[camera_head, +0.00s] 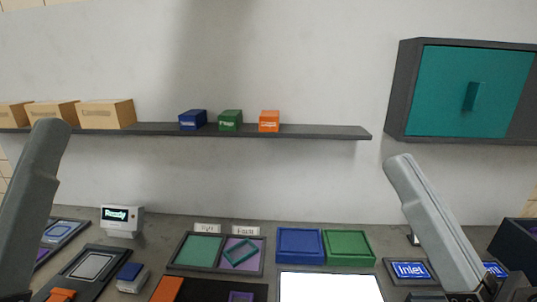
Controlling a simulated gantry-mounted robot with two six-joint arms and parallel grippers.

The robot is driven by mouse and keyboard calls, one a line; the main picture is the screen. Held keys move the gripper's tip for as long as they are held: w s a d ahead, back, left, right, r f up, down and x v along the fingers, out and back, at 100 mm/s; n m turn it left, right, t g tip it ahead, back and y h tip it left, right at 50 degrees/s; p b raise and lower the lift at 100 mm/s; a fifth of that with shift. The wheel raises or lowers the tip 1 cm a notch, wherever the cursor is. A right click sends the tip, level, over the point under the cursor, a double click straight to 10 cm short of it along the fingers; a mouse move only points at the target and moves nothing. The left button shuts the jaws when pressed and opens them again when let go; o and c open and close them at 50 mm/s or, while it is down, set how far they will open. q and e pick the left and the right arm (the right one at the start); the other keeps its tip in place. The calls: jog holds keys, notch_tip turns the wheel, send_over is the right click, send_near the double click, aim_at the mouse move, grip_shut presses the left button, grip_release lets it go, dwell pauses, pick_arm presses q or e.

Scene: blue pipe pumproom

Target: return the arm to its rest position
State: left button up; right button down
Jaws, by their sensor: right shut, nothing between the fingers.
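My right arm (435,225) stands at the right as a grey link leaning up and to the left. My right gripper (432,296) is low at the bottom edge, mostly cut off, shut and empty, just below the blue "Inlet" plate (411,270). My left arm (32,205) rises along the left edge as a grey link. Its gripper is out of view.
A shelf (300,131) holds cardboard boxes (105,114) and small blue, green and orange boxes. A teal-door cabinet (440,90) hangs at right. A divided tray (216,269), a blue tray (300,246), a green tray (348,246) and a "Ready" device (121,220) crowd the bench.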

jog(key=s+d+r+m+t+h, duration=0.35)
jog(key=d+h, duration=0.25)
jog(key=h, duration=0.3)
notch_tip(320, 180, up, 39)
jog(key=w+p, duration=0.1)
jog(key=p, duration=3.7)
notch_tip(320, 180, down, 39)
jog(key=b, duration=3.8)
jog(key=shift+d+f+b, duration=0.15)
jog(key=shift+d+b, duration=0.05)
jog(key=shift+b, duration=0.1)
